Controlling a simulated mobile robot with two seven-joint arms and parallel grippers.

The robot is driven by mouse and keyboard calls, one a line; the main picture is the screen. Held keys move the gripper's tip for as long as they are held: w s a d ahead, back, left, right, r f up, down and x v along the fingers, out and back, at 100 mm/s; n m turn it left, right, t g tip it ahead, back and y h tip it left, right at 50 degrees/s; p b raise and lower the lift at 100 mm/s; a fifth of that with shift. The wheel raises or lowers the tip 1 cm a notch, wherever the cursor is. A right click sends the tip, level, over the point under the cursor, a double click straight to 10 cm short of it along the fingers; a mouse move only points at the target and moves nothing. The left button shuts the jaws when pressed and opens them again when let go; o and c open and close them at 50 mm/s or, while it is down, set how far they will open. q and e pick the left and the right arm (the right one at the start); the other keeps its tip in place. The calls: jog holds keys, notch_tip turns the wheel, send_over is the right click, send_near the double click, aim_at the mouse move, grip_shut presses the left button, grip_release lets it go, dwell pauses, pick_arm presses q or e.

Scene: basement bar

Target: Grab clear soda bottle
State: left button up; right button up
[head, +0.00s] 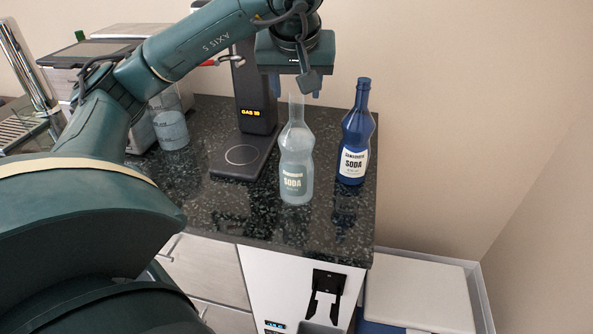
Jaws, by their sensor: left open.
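The clear soda bottle (296,165) stands upright on the dark speckled counter (235,222), near its right front part. A blue soda bottle (356,135) stands to its right and a little behind, apart from it. My left gripper (297,88) is above the clear bottle, pointing down, with its fingers spread to either side around the height of the bottle's top. It holds nothing that I can see. Whether the fingers are directly around the bottle neck or behind it is hard to tell. My right gripper is not in view.
A black dispenser (256,125) stands left of the clear bottle. A clear jar (170,125) stands farther left, partly behind my left arm. A machine (95,60) is at the back left. The counter ends at the right, with a white-lidded bin (420,290) below.

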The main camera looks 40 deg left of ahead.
aim_at(296, 93)
pick_arm(q)
jog(key=shift+x, duration=0.95)
jog(key=x, duration=0.4)
jog(key=shift+w+a+p, duration=0.15)
jog(key=shift+p, duration=0.2)
grip_shut()
dwell(0.3)
jog(key=shift+r, duration=0.2)
